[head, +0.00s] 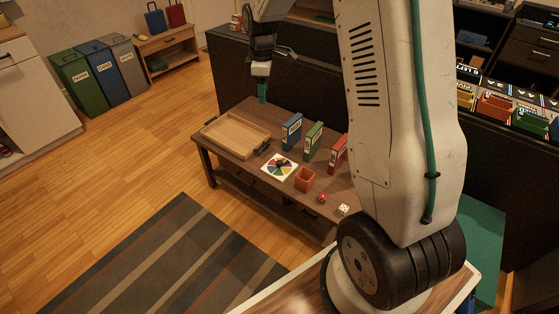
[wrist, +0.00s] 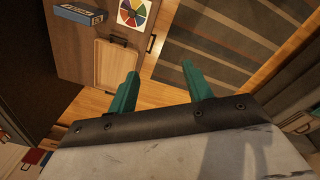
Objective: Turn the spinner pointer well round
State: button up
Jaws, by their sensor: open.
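The spinner (head: 279,166) is a white square board with a multicoloured wheel, lying flat on the dark wooden table. A dark pointer seems to sit across its middle, too small to read clearly. In the wrist view the spinner (wrist: 135,12) is at the top edge, partly cut off. My gripper (head: 262,98) hangs above the back left part of the table, near the tray and apart from the spinner. In the wrist view its two teal fingers (wrist: 160,80) are spread with nothing between them.
A wooden tray (head: 236,132) lies left of the spinner. Blue (head: 292,131), green (head: 312,141) and red (head: 338,153) box files stand behind it. A striped rug (head: 170,265) lies in front.

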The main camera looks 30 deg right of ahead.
jog(key=w+d+f+n, duration=0.1)
jog(key=w+d+f, duration=0.1)
jog(key=f, duration=0.3)
jog(key=w+d+f+n, duration=0.1)
jog(key=w+d+f, duration=0.15)
jog(key=f, duration=0.25)
jog(key=n, duration=0.5)
send_over(279, 162)
jog(key=shift+g, duration=0.3)
notch_tip(279, 162, down, 26)
jog(key=shift+r, duration=0.1)
notch_tip(279, 162, down, 8)
jog(key=shift+s, duration=0.1)
jog(key=c, duration=1)
